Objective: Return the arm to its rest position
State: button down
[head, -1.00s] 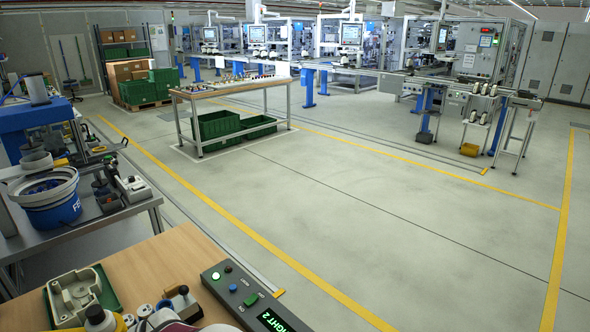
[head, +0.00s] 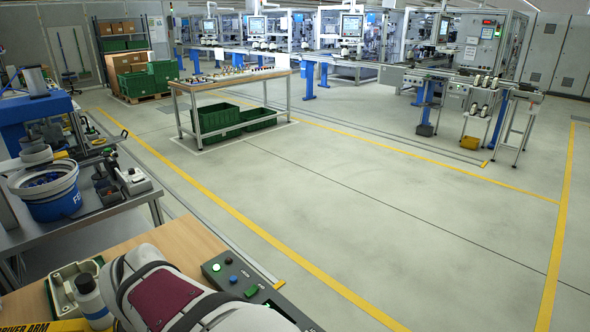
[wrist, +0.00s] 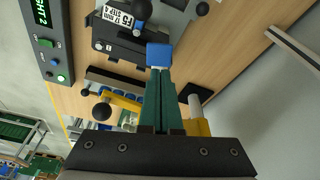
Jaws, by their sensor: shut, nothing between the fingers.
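My gripper (wrist: 159,72) shows in the wrist view with its two green fingers together, shut and empty. A blue block shows at the fingertips; I cannot tell whether it is part of them or lies beyond. Below the fingers is a wooden bench top (wrist: 245,55) with fixtures on it. My white arm link with a dark red panel fills the bottom of the head view and hides part of the bench (head: 185,245). The gripper itself is not in the head view.
A control box with buttons (head: 238,280) stands beside my arm; it also shows in the wrist view (wrist: 46,42). A pale fixture (head: 62,285) and a bottle (head: 91,298) stand left of the arm. A black labelled fixture (wrist: 120,42) lies near the fingertips.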

jog(key=shift+r, duration=0.55)
jog(key=shift+d, duration=0.15)
jog(key=d+m, duration=0.5)
jog(key=d, duration=0.5)
jog(key=s+d+f+m+g, duration=0.1)
jog(key=s+d+f+m, duration=0.2)
jog(key=s+d+m, duration=1)
jog(key=d, duration=0.2)
jog(key=shift+d+f+g+h, duration=0.15)
jog(key=shift+d+g+h, duration=0.15)
jog(key=shift+d, duration=0.1)
